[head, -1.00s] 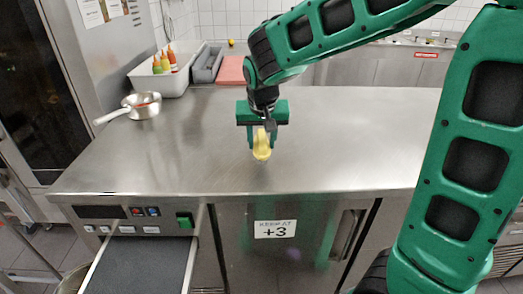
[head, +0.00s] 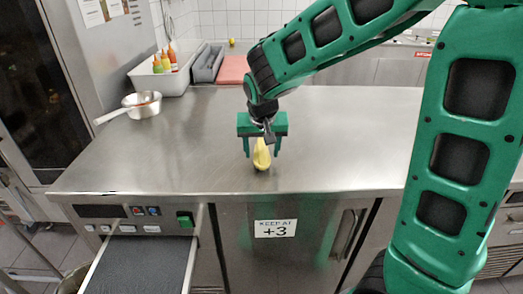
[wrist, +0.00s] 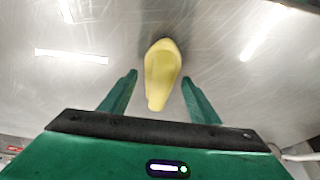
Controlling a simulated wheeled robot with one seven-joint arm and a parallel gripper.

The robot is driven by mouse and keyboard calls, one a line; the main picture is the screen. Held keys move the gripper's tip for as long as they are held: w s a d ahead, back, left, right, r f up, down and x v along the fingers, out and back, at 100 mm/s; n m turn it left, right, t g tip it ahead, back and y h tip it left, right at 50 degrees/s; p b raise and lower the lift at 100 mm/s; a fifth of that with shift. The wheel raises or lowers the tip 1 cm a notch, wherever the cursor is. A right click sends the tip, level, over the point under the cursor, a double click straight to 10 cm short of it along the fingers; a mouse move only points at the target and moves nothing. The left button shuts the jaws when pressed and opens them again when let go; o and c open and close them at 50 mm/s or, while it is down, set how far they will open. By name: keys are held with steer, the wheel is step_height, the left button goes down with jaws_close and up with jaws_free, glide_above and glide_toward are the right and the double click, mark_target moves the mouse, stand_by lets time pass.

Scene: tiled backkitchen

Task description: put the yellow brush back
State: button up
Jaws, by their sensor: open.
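The yellow brush (head: 261,155) is at the front middle of the steel counter, near its front edge. In the wrist view the brush (wrist: 162,72) shows its wide end away from me and its narrow end toward my gripper. My gripper (head: 262,155) points down over the counter. Its green fingers are spread, one on each side of the brush. In the wrist view my gripper (wrist: 160,77) shows a gap between each finger and the brush. I cannot tell whether the brush stands or lies.
A saucepan (head: 142,104) stands at the counter's left. A white tub (head: 165,82) with bottles, a grey container (head: 207,65) and a reddish board (head: 234,69) are behind. The counter's right (head: 350,140) is clear.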

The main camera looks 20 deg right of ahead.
steer(key=v, duration=1.2)
steer(key=s+d+f+m+g, duration=0.1)
steer(key=s+d+f, duration=0.1)
steer(key=s+d, duration=0.55)
steer(key=s+d+f+m+g, duration=0.1)
steer(key=s+d+f+g, duration=0.15)
steer(key=s+d, duration=0.45)
steer(key=s+d+f, duration=0.2)
steer(key=s, duration=0.4)
steer(key=s+d+f+y, duration=0.1)
steer(key=s+d+f, duration=0.1)
steer(key=s, duration=0.4)
steer(key=shift+s+d+f+m+g+y, duration=0.3)
steer(key=shift+s+f+m+g, duration=0.05)
steer(key=shift+f+m, duration=0.05)
